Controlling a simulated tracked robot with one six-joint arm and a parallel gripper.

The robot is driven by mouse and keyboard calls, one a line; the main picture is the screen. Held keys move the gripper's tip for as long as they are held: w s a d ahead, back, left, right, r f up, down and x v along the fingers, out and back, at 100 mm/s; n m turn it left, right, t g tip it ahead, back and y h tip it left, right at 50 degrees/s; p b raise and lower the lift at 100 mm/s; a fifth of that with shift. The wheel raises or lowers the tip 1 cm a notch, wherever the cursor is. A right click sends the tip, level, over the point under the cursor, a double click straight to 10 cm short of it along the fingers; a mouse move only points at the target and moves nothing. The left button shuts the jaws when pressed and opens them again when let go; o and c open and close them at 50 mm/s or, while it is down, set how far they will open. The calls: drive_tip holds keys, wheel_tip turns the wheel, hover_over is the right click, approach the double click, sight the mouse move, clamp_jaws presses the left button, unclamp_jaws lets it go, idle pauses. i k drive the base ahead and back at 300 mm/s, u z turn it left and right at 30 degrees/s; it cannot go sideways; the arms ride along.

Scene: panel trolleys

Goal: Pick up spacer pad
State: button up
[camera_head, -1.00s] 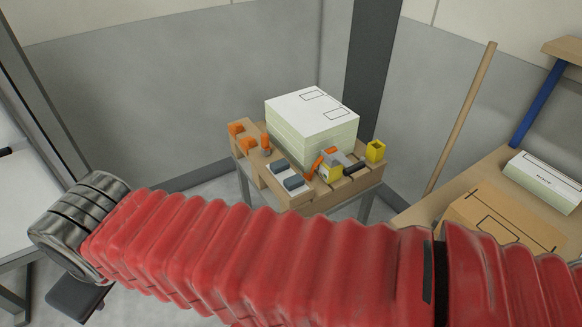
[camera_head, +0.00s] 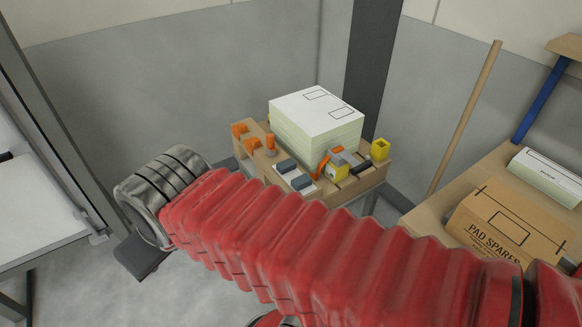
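Two dark grey blocks, which look like spacer pads, lie on a white sheet on a wooden trolley (camera_head: 258,172): one pad (camera_head: 286,166) is farther back, the other pad (camera_head: 302,183) nearer. I cannot tell for certain that these are the spacer pads. My red-sleeved arm crosses the front of the view and ends in a metal wrist at the left. A dark flat part below the wrist, apparently my gripper (camera_head: 140,258), is left of the trolley and well apart from the pads. Its fingers cannot be made out.
A stack of pale panels (camera_head: 318,125) stands on the trolley. A carton marked PAD SPARES (camera_head: 510,225) sits on the right bench. A wooden pole (camera_head: 466,115) leans there.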

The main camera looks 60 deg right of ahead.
sight(285, 166)
drive_tip(key=i, duration=1)
